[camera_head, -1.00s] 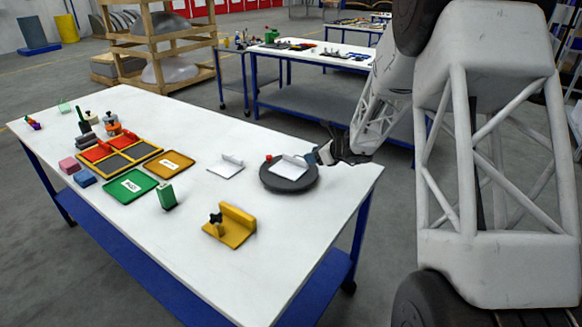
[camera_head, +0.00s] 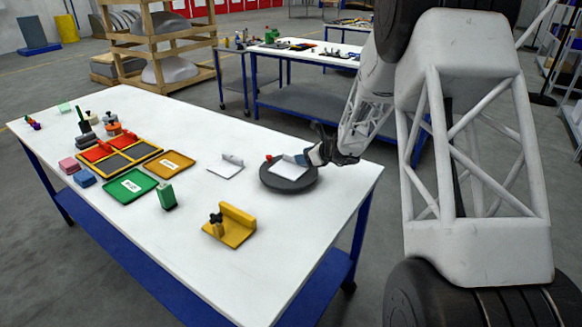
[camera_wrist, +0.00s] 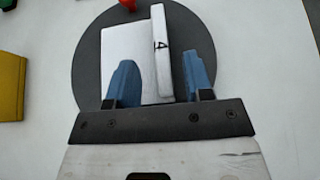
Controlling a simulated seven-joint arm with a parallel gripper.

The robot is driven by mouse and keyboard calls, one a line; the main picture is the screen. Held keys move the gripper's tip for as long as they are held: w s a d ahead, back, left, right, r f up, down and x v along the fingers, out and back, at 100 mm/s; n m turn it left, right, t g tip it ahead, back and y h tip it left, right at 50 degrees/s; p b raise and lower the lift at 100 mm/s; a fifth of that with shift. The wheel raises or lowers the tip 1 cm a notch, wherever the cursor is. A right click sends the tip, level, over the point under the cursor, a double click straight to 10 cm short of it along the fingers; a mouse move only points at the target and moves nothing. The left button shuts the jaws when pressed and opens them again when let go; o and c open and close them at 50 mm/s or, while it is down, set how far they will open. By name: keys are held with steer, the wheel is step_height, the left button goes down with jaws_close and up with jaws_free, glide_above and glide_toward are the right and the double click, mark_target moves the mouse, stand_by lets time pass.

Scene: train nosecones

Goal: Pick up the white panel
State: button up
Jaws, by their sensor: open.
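A white panel (camera_head: 284,171) lies on a dark round disc (camera_head: 291,184) near the table's right end. In the wrist view, the panel (camera_wrist: 120,45) has a flat plate and a raised white flange with a black mark on it. My gripper (camera_wrist: 161,78) is open, with its blue fingers on either side of the flange. In the head view my gripper (camera_head: 305,158) is low over the disc's far right edge and hides part of the panel. A second white panel (camera_head: 225,170) lies left of the disc.
A red knob (camera_head: 268,157) stands at the disc's far edge. The table (camera_head: 280,260) is clear in front.

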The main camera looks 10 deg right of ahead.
mark_target(289, 166)
steer(key=shift+x, duration=1.55)
jaws_close()
